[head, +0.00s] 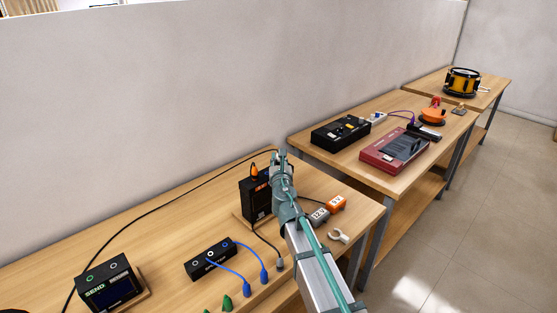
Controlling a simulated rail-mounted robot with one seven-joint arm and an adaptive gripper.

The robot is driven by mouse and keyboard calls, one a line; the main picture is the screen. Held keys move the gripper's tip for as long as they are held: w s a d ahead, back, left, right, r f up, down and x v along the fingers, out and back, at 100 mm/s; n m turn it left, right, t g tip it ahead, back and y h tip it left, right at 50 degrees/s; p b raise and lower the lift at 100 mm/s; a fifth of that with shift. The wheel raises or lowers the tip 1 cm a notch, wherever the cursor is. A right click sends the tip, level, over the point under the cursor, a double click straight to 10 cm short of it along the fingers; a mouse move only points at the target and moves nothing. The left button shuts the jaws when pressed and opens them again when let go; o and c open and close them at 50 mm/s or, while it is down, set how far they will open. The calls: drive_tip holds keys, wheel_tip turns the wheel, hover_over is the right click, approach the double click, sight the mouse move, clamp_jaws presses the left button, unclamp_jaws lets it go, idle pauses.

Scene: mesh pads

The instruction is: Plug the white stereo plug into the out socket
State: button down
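My gripper (281,156) is at the end of my arm, over the right side of a black box (256,203) on the near table. Its fingers are small here, so I cannot tell whether they are open or hold anything. An orange plug (254,170) stands on top of that box. A pale grey plug (280,263) on a black cable stands near the table's front edge; I cannot tell whether it is the white stereo plug. I cannot make out a socket marked out; my arm hides part of the black box.
A SEND box (108,286) stands at left. A small black box (209,259) has blue cables to blue plugs (246,288). Green pieces (227,302), grey (319,216) and orange (336,203) blocks and a pale ring (338,236) lie near the front edge. More devices stand on the farther tables.

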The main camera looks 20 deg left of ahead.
drive_tip(key=shift+f, duration=0.4)
drive_tip(key=c, duration=1)
unclamp_jaws()
drive_tip(key=shift+r, duration=0.1)
drive_tip(key=shift+s+d, duration=0.1)
drive_tip(key=shift+s, duration=0.05)
drive_tip(key=v, duration=1.1)
drive_tip(key=shift+s, duration=0.35)
drive_tip(key=shift+d, duration=0.1)
